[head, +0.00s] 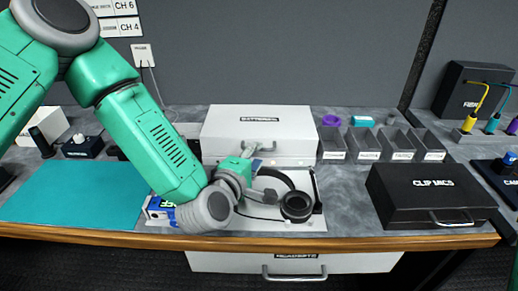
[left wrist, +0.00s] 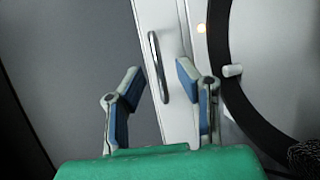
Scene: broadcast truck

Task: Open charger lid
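The white charger box (head: 258,151) stands at the back middle of the counter in the head view, its labelled lid (head: 258,120) down. My left gripper (head: 250,152) is at its front face, partly hidden by my own wrist. In the left wrist view, the left gripper (left wrist: 157,83) is open, with two blue-padded fingers apart. A thin curved metal handle (left wrist: 158,68) on the white surface lies between the fingertips. I cannot tell whether either finger touches it. My right gripper is not in view.
A black headset (head: 297,205) lies on a white tray just in front of the charger. Grey bins (head: 365,144) and a black case (head: 430,192) stand to the right. A teal mat (head: 75,195) covers the left of the counter, bounded by a wooden front edge (head: 350,243).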

